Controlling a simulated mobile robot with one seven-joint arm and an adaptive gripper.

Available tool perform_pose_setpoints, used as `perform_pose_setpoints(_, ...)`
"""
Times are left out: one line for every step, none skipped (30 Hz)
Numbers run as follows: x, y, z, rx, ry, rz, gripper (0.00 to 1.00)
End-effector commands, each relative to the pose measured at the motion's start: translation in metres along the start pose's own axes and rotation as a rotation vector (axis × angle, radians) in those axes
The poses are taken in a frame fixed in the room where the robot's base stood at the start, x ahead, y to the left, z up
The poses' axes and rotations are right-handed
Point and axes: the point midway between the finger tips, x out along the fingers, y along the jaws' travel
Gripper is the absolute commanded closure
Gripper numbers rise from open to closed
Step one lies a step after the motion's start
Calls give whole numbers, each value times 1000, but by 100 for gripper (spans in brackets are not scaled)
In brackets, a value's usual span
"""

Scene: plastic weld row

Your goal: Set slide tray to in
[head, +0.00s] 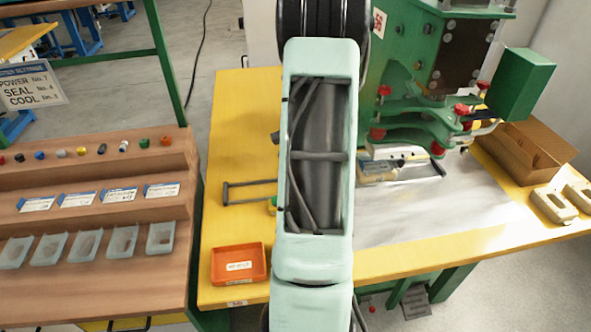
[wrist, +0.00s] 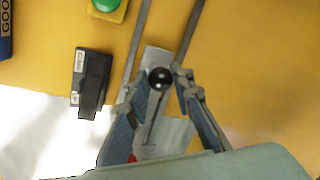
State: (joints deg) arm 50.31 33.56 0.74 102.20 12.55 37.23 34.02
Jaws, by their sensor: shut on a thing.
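In the wrist view, a round black knob (wrist: 160,78) sits between the fingertips of my gripper (wrist: 157,88), which is shut on it. A thin rod and a pale grey plate (wrist: 172,137), which look like part of the slide tray, lie below the knob between the fingers. Two grey rails (wrist: 141,45) run past the knob over the yellow table. In the head view, the rail frame (head: 248,184) shows left of my arm. My arm hides the gripper and knob there. How far in the tray is cannot be told.
The green machine (head: 410,110) stands at the back right, with a pale fixture (head: 405,160) beneath. An orange bin (head: 238,264) is at the table's front left. A black box (wrist: 90,78) and a green button (wrist: 105,4) lie near the rails. A cardboard box (head: 525,150) stands right.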

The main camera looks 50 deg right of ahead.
Motion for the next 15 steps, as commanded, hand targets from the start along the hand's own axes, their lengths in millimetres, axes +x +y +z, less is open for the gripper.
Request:
perform_pose_setpoints(0, 0, 0, 0, 0, 0, 77)
perform_pose_setpoints(0, 0, 0, 0, 0, 0, 73)
perform_pose_setpoints(0, 0, 0, 0, 0, 0, 69)
perform_pose_setpoints(0, 0, 0, 0, 0, 0, 66)
perform_pose_setpoints(0, 0, 0, 0, 0, 0, 62)
perform_pose_setpoints(0, 0, 0, 0, 0, 0, 61)
perform_pose_setpoints(0, 0, 0, 0, 0, 0, 61)
perform_pose_setpoints(0, 0, 0, 0, 0, 0, 61)
perform_pose_setpoints(0, 0, 0, 0, 0, 0, 61)
perform_pose_setpoints(0, 0, 0, 0, 0, 0, 61)
perform_pose_setpoints(0, 0, 0, 0, 0, 0, 61)
perform_pose_setpoints(0, 0, 0, 0, 0, 0, 61)
perform_pose_setpoints(0, 0, 0, 0, 0, 0, 61)
perform_pose_setpoints(-1, 0, 0, 0, 0, 0, 61)
perform_pose_setpoints(-3, -1, 0, 0, 1, -1, 61)
